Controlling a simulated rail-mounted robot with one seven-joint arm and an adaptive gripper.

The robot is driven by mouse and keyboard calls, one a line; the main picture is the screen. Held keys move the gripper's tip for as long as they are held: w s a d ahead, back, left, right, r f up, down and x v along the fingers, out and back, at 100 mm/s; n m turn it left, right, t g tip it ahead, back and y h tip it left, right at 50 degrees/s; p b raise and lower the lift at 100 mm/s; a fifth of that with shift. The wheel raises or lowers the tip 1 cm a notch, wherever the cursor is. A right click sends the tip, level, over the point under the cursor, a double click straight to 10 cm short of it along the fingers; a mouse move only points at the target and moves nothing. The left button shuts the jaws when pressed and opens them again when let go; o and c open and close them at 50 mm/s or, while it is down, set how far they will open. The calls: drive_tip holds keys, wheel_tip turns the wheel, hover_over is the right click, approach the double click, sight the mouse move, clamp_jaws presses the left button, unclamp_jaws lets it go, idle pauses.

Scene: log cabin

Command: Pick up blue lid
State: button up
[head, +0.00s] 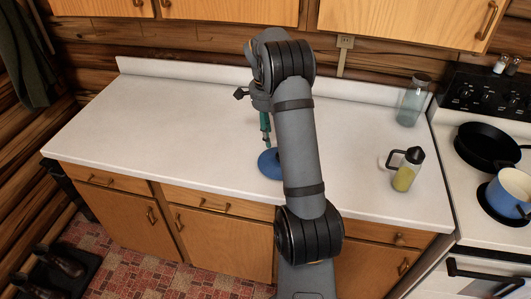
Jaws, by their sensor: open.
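The blue lid (268,163) lies on the white countertop near the middle, and my arm covers its right side. My gripper (267,145) points down just above the lid, its fingers by the lid's centre. It is open. Part of the gripper is hidden behind my arm, and I cannot tell whether the fingers touch the lid.
A bottle with yellow liquid (405,170) and a clear glass jar (412,102) stand on the countertop (170,120) to the right. The stove holds a black pan (487,145) and a blue pot (508,194). The counter's left half is clear. Wooden cabinets (415,22) hang above.

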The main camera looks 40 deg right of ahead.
drive_tip(key=f, duration=0.1)
drive_tip(key=d+f, duration=0.1)
drive_tip(key=s+f, duration=0.1)
drive_tip(key=f, duration=0.1)
drive_tip(key=shift+d, duration=0.35)
drive_tip(key=shift+w+d+f+p, duration=0.15)
drive_tip(key=shift+f+p, duration=0.65)
drive_tip(key=shift+f, duration=0.6)
drive_tip(key=shift+w+d+f+p, duration=0.15)
drive_tip(key=shift+f+p, duration=0.65)
drive_tip(key=shift+f, duration=0.6)
drive_tip(key=shift+c, duration=0.7)
clamp_jaws()
